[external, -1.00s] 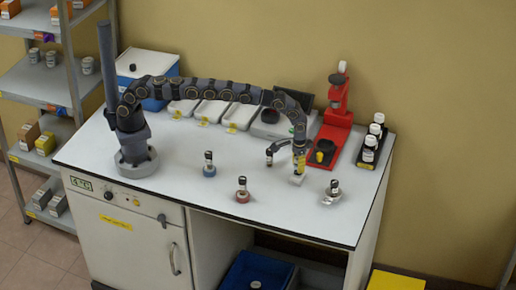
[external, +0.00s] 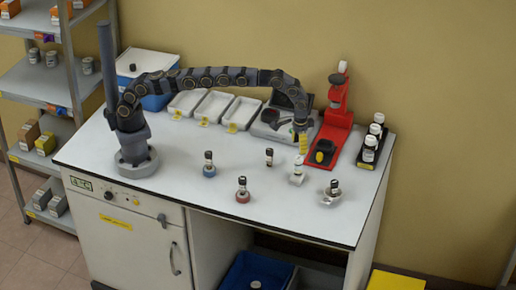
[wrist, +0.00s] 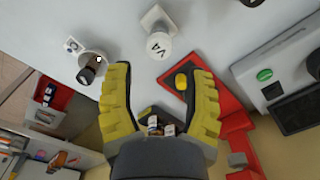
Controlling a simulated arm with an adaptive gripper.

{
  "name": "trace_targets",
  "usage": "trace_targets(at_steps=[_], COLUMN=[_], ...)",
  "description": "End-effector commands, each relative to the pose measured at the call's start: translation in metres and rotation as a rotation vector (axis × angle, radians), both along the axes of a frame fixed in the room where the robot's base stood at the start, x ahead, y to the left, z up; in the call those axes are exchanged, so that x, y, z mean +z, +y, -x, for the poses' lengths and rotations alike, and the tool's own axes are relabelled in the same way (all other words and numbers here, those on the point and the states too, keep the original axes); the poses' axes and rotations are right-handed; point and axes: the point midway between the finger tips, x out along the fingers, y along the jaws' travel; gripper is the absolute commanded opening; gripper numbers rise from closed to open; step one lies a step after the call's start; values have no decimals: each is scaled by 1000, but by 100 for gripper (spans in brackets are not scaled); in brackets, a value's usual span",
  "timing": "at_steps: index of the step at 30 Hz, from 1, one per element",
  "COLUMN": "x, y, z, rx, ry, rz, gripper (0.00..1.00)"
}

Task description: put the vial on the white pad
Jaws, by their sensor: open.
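A white-topped vial (wrist: 159,46) marked "VA" stands upright on the small square white pad (wrist: 155,17) in the wrist view. In the external view this vial (external: 296,169) shows at the middle right of the bench, on the pad (external: 295,182). My gripper (wrist: 161,83) is open, its yellow fingers spread wide with nothing between them. In the external view my gripper (external: 303,143) is above and behind the vial, apart from it.
Black-capped vials stand in a blue ring (external: 208,172), a red ring (external: 242,196) and a pale holder (external: 331,198); another stands alone (external: 269,157). A red press (external: 338,115) and black vial rack (external: 371,150) are to the right. The bench front is clear.

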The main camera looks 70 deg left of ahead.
Motion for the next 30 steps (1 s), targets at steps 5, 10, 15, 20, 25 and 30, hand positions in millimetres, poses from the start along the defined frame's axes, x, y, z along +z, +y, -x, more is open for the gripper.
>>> trace_targets(at_steps=[5,10,15,20,25,30], x=[30,36,50,92,137,171], y=[-1,0,13,55,112,166], z=[-1,0,1,13,45,94], rx=[0,0,5,15,24,33], ry=[-4,-1,5,24,46,69], rz=[2,1,1,3,4,0], gripper=[52,52,52,52,52,52])
